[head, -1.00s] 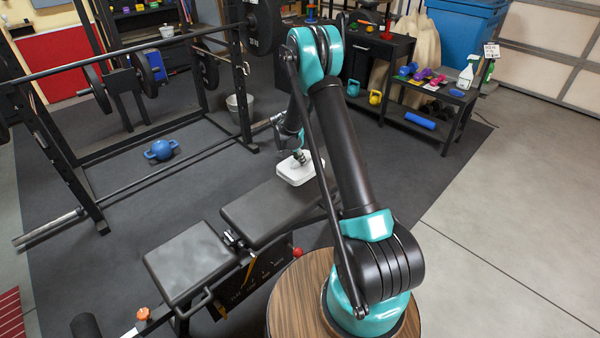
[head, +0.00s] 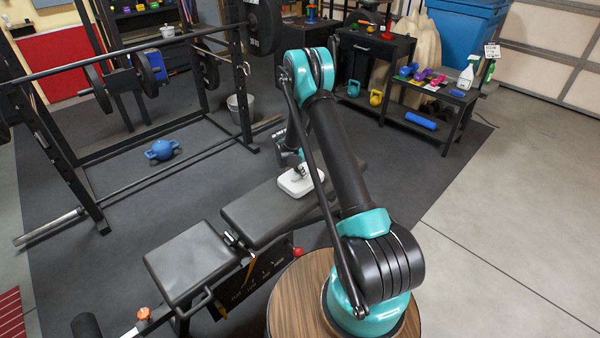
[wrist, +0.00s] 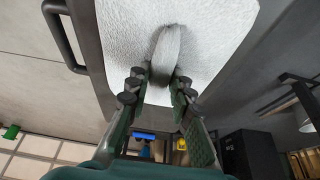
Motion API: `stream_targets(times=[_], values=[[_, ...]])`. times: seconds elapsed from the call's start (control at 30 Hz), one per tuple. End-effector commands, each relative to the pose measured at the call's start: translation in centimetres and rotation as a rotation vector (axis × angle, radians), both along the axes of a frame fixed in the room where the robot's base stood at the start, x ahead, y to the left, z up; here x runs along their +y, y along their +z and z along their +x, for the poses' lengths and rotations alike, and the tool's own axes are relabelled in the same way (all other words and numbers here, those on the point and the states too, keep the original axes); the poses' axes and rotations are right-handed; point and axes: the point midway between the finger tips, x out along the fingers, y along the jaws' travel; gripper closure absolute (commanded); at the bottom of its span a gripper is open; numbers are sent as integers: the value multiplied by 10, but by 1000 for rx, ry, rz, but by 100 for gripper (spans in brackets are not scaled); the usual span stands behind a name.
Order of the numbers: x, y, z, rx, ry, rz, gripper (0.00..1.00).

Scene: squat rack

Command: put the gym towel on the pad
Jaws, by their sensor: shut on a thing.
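The gym towel (head: 300,182) is a white folded slab over the far part of the bench's long black pad (head: 262,216) in the head view. In the wrist view the towel (wrist: 215,40) fills the upper middle, with a ridge of cloth between the fingers. My gripper (wrist: 160,82) is shut on this ridge. In the head view my gripper (head: 301,168) is at the towel's top, partly hidden by my arm. I cannot tell whether the towel's underside touches the pad.
A separate black seat pad (head: 190,262) is nearer, at the left. The squat rack with its barbell (head: 130,50) stands at the left. A black shelf (head: 435,105) with small weights stands at the back right. The right floor is clear.

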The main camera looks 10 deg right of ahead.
Motion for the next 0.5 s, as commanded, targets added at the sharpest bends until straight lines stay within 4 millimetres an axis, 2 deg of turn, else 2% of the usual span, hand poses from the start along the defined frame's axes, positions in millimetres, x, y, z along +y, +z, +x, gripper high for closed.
stream_targets(times=[0.03, 0.2, 0.5], values=[[0, -1, 0, 0, 0, 0, 76], [0, -1, 0, 0, 0, 0, 58], [0, 1, 0, 0, 0, 0, 58]])
